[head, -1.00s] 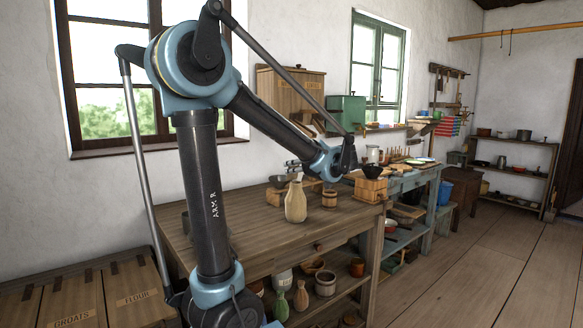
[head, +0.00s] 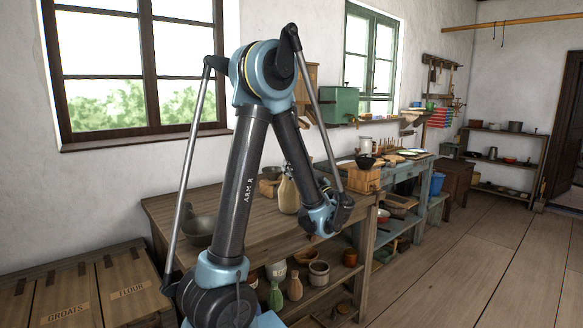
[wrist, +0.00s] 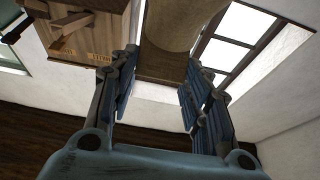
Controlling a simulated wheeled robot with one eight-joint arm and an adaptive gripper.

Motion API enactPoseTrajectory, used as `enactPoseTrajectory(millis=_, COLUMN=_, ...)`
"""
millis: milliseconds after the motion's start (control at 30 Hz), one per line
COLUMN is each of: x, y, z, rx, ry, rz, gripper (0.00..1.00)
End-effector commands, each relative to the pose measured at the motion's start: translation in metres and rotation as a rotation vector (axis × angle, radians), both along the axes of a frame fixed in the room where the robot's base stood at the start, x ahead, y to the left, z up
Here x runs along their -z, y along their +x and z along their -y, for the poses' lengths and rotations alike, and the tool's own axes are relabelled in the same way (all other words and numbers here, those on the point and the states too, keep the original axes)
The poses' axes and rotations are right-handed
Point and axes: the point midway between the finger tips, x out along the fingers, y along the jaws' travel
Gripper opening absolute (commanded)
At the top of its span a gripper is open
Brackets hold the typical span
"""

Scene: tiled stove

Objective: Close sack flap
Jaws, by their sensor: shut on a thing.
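I cannot make out a sack or its flap in either view. My gripper (wrist: 160,85) shows in the wrist view with its two blue-grey fingers apart, on either side of a tan, rounded thing (wrist: 182,25) at the top and a darker brown part below it. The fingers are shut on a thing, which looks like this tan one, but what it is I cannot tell. In the head view my gripper is low in front of the workbench (head: 190,205), mostly hidden by my own arm. A beige bottle-shaped vessel (head: 288,195) shows just left of it.
Wooden bins marked GROATS (head: 66,312) and FLOUR (head: 130,290) stand at the lower left. Pots (head: 318,272) crowd the shelf below. A wooden box (head: 362,180) stands at the bench's right end. Floor at right (head: 460,260) is clear.

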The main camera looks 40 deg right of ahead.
Motion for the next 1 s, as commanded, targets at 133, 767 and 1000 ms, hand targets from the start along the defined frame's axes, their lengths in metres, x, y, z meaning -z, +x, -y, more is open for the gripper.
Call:
enactPoseTrajectory(millis=133, x=0.0053, y=-0.001, z=0.0001, rx=-0.001, ry=0.004, rz=0.055, gripper=0.2)
enactPoseTrajectory(millis=767, x=0.0089, y=-0.0033, z=0.0009, rx=0.001, ry=0.011, rz=0.138, gripper=0.2)
enactPoseTrajectory(millis=1000, x=0.0087, y=-0.0034, z=0.001, rx=0.001, ry=0.011, rz=0.138, gripper=0.51)
